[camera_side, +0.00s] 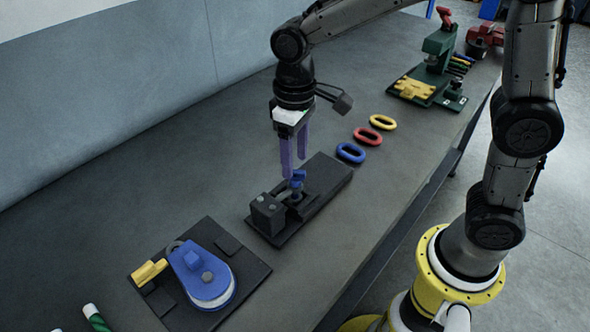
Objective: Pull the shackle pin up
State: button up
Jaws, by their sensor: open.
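The blue shackle pin (297,183) stands upright in a dark fixture (325,185) at the middle of the bench. A dark block (267,213) sits on the same base, left of the pin. My gripper (293,171) points straight down with its purple fingers just above and around the pin's head. The fingers are open, with a gap between them. From this angle I cannot tell whether a finger touches the pin. The shackle's own body is hard to make out in the dark fixture.
Blue (350,153), red (367,136) and yellow (383,122) rings lie right of the fixture. A blue pulley block (201,270) on a dark plate is at front left. A green press (438,55) stands at the far right. A wall runs along the bench's back.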

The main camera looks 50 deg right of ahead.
aim_at(295, 171)
jog(key=shift+f, duration=2.05)
jog(key=shift+c, duration=0.2)
grip_shut()
